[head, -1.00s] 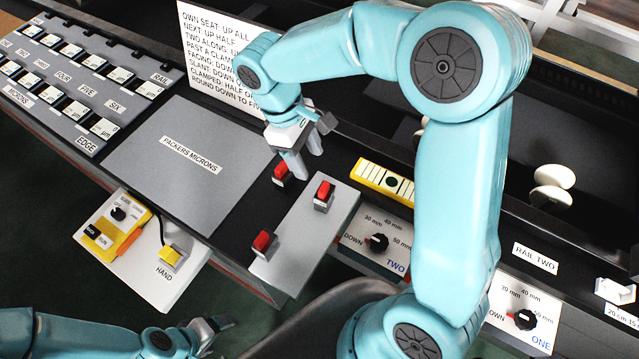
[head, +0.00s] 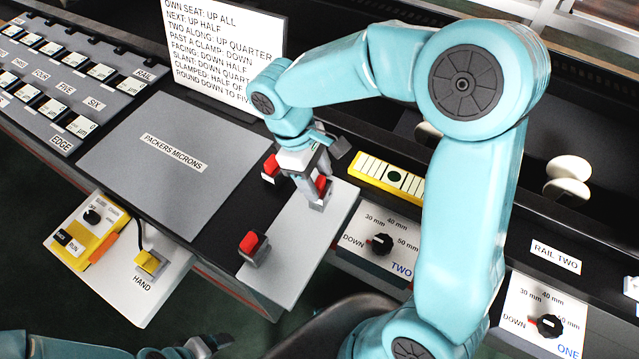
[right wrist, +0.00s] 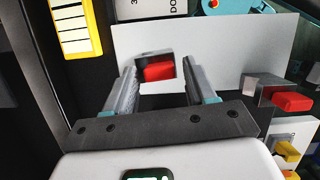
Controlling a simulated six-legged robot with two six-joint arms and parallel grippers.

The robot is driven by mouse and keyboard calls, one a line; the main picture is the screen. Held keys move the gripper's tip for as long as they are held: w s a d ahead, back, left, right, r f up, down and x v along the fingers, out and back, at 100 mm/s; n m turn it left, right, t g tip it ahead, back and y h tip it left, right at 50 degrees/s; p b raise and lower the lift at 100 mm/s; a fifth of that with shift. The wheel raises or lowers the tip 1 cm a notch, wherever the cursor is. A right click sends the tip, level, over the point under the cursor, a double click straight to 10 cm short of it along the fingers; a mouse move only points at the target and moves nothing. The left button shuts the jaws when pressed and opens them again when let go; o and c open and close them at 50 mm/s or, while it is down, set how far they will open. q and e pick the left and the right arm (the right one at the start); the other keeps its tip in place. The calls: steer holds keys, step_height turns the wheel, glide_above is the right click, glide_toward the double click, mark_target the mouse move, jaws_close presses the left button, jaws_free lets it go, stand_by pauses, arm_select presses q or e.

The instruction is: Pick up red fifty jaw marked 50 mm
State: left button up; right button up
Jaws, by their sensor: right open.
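Three red-topped grey jaws show in the head view: one at the back (head: 271,167), one in the middle (head: 321,184) and one at the front (head: 252,243). No 50 mm mark is readable on any of them. My right gripper (head: 317,195) is open at the middle jaw, its fingers partly covering it. In the right wrist view this red jaw (right wrist: 158,71) lies between the two spread fingers, with gaps beside it. Another red jaw (right wrist: 291,101) is right of the fingers. My left gripper (head: 207,345) is at the bottom edge, its jaws unclear.
A yellow hand control box (head: 92,225) and a dial panel (head: 375,245) are nearby.

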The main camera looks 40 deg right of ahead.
steer(key=shift+w, duration=0.1)
steer(key=shift+c, duration=0.6)
steer(key=c, duration=0.8)
jaws_close()
steer(key=shift+r, duration=0.2)
step_height(320, 180, up, 10)
steer(key=p, duration=0.8)
steer(key=shift+f+p, duration=0.2)
steer(key=shift+p, duration=0.1)
